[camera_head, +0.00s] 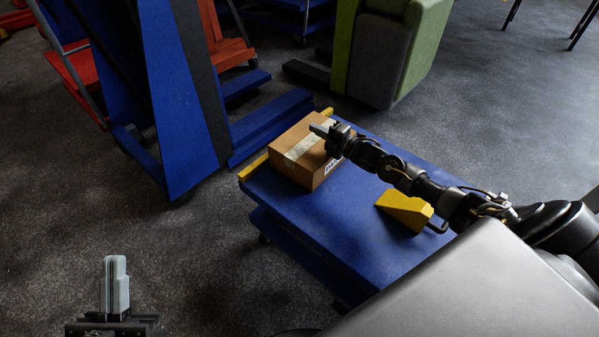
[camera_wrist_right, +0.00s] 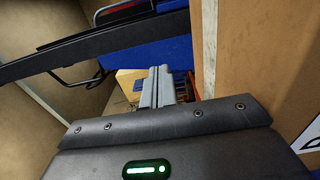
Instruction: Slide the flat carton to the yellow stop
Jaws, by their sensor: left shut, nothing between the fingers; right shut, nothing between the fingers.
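The brown carton (camera_head: 290,165), with a pale tape band and a printed label, lies at the far end of the blue trolley top. The yellow stop (camera_head: 252,168) is a low strip along that end; the carton hides its middle, and I cannot tell whether they touch. My right gripper (camera_head: 322,130) is shut and empty, overlapping the carton's upper right in the head view. In the right wrist view its closed fingers (camera_wrist_right: 158,86) are left of a large brown carton face (camera_wrist_right: 262,60); contact is unclear. My left gripper (camera_head: 116,284) is shut and empty at lower left.
A yellow wedge (camera_head: 405,208) sits on the blue trolley top (camera_head: 310,222), near my right arm. A tall blue frame (camera_head: 175,90) stands left of the trolley, and a green and grey block (camera_head: 385,55) stands behind. Open floor lies at the left.

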